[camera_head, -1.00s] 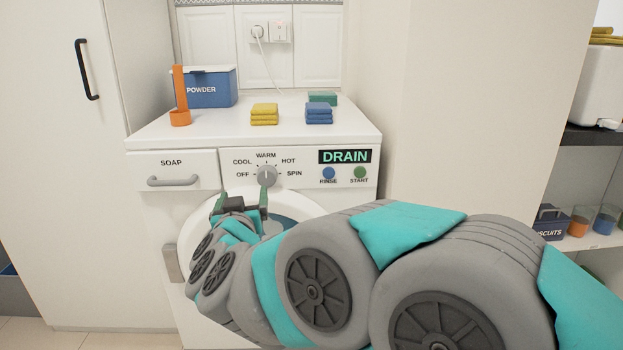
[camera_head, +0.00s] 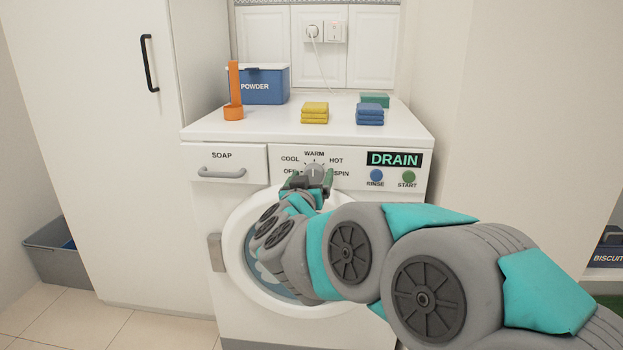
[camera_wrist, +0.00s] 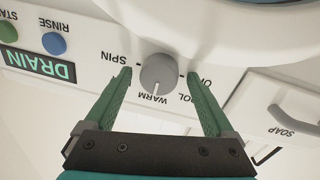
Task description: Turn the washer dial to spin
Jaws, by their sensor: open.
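The washer (camera_head: 306,130) stands ahead with its control panel facing me. Its grey round dial (camera_head: 316,171) sits among OFF, COOL, WARM, HOT and SPIN; its pointer line is at about WARM. My gripper (camera_head: 312,179) is at the dial, partly covering it and the OFF label. In the wrist view, which is upside down, the dial (camera_wrist: 158,73) lies between the tips of my two green fingers (camera_wrist: 159,75). The fingers are open, with a gap on both sides of the dial. The SPIN label (camera_wrist: 109,57) is beside one fingertip. The display (camera_head: 394,159) reads DRAIN.
RINSE (camera_head: 376,176) and START (camera_head: 408,177) buttons are right of the dial. The soap drawer (camera_head: 225,163) is to its left.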

